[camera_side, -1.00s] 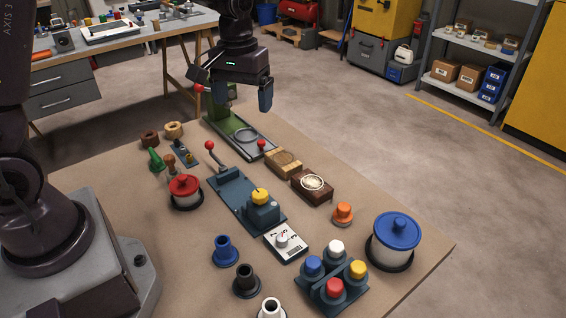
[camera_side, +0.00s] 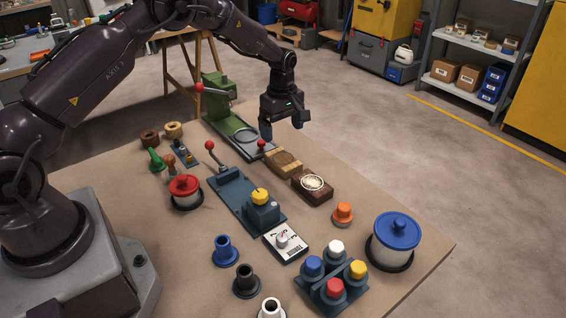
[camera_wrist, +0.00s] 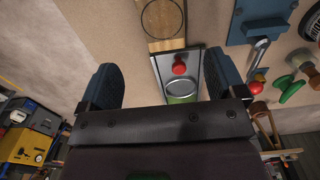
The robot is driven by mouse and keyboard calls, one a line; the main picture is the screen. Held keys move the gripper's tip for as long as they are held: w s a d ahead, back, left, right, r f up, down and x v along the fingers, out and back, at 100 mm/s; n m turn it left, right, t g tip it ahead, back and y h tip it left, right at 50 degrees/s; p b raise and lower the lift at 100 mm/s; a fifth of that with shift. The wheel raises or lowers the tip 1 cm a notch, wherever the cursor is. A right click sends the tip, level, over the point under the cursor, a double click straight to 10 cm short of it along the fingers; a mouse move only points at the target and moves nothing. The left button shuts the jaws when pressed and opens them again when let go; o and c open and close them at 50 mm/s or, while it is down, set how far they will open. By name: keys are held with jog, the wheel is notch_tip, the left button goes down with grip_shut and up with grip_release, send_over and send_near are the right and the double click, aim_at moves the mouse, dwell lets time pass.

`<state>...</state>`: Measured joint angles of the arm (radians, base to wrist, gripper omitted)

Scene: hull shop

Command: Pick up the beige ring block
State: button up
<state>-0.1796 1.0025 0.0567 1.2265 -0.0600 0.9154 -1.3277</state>
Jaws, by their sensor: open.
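The green lever press (camera_side: 222,105) stands just left of my gripper, its red-knobbed base running beneath. A dark wooden block (camera_side: 312,187), a blue lever fixture (camera_side: 240,195) and a red-lidded pot (camera_side: 185,190) stand nearer.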

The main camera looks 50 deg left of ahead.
aim_at(281, 157)
notch_tip(281, 157, down, 4)
jog(key=shift+f, duration=0.1)
jog(key=f, duration=0.5)
jog(key=shift+s+d, duration=0.15)
jog(key=shift+s, duration=0.1)
jog(key=shift+c, duration=0.2)
jog(key=c, duration=1)
